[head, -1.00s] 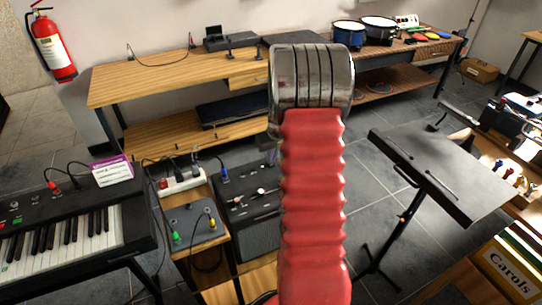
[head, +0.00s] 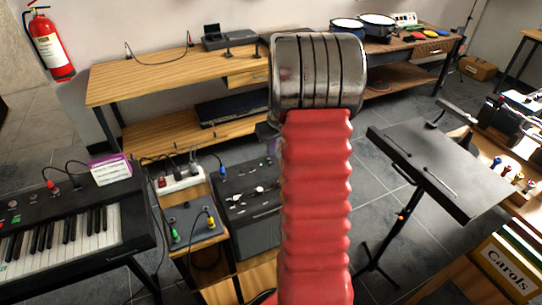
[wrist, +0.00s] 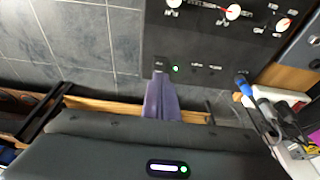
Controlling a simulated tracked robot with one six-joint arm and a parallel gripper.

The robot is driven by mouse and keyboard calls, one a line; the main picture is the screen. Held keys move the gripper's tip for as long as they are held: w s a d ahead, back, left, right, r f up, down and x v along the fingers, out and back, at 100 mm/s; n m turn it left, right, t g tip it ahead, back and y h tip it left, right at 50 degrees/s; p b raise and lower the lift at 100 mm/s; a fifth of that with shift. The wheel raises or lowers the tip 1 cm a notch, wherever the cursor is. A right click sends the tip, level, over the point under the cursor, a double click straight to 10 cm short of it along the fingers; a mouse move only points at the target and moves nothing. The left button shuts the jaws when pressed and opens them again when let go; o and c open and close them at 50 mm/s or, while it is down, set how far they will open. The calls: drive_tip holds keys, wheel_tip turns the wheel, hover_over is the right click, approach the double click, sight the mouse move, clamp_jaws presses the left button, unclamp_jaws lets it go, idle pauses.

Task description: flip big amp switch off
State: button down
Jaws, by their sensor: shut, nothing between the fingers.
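The big amp (head: 245,228) is a dark box with a control panel on top, left of my red arm in the head view. In the wrist view its panel (wrist: 205,45) fills the top, with white and red knobs and a lit green light (wrist: 175,68). My gripper (wrist: 159,76) shows there as purple-grey fingers pressed together, empty. Their tips overlap the panel's near edge, just left of the green light. I cannot tell whether they touch it. The switch is not clearly visible; small markings lie near the tips. In the head view my arm hides most of the gripper.
A power strip (head: 180,183) and a pedal (head: 188,220) with cables stand left of the amp. A keyboard (head: 70,235) is farther left. A music stand (head: 440,175) stands right of my arm. A wooden desk (head: 150,80) is behind. A blue plug (wrist: 244,86) is right of my fingers.

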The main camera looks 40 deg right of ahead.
sight(269, 158)
drive_tip(key=v, duration=0.9)
drive_tip(key=shift+s, duration=0.25)
drive_tip(key=shift+w, duration=0.1)
drive_tip(key=shift+w+d+r, duration=0.15)
drive_tip(key=shift+w+d, duration=0.1)
drive_tip(key=shift+w, duration=0.3)
drive_tip(key=x, duration=1.4)
drive_tip(key=shift+s, duration=0.15)
drive_tip(key=shift+d, duration=0.15)
